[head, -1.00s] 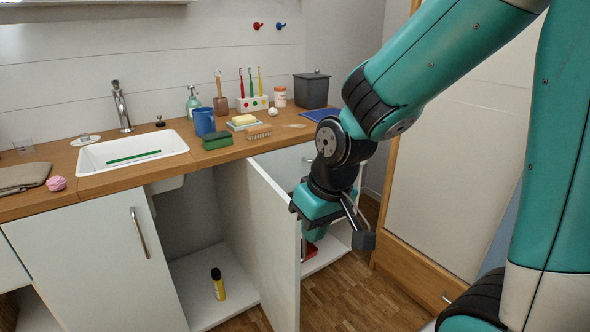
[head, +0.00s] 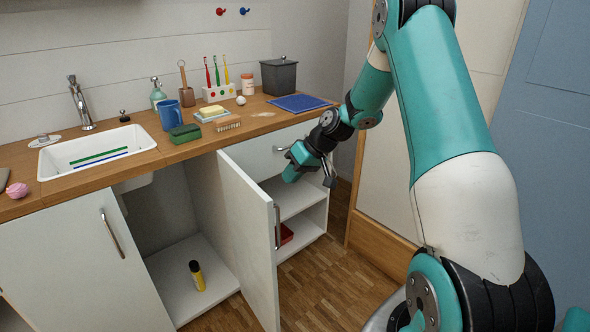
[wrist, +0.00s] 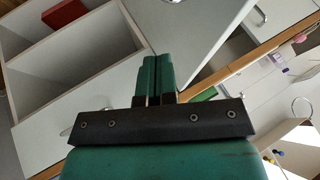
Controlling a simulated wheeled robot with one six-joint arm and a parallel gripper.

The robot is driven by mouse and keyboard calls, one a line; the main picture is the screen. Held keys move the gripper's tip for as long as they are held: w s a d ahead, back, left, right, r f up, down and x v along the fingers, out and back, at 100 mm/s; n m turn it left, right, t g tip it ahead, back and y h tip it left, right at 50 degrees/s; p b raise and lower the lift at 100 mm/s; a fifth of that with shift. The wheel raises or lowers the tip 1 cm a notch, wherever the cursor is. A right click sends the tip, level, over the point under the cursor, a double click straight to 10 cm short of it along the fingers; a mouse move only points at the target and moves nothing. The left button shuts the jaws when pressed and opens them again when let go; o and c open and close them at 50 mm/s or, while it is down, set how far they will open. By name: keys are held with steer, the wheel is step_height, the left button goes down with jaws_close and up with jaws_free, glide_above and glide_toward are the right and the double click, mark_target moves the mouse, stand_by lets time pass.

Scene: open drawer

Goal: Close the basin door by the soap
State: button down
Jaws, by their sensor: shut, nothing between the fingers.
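The white basin door (head: 246,240) stands swung open under the counter, below the yellow soap (head: 212,111) on its dish. Its metal handle (head: 277,227) is on the outer face near the free edge. My gripper (head: 291,175) is behind and to the right of that edge, in front of the open shelves, apart from the handle. In the wrist view my two green fingers (wrist: 154,72) are together with nothing between them. A white panel (wrist: 190,28), likely this door, shows just beyond them; contact cannot be told.
The other basin door (head: 84,262) is shut. Open shelves (head: 297,196) with a red item (head: 286,234) are right of the door. The wooden floor (head: 325,285) in front is clear.

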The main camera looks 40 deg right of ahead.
steer(key=w+a+f, duration=0.2)
steer(key=a+f, duration=0.2)
steer(key=a, duration=0.2)
steer(key=shift+a, duration=0.15)
steer(key=shift+w, duration=0.1)
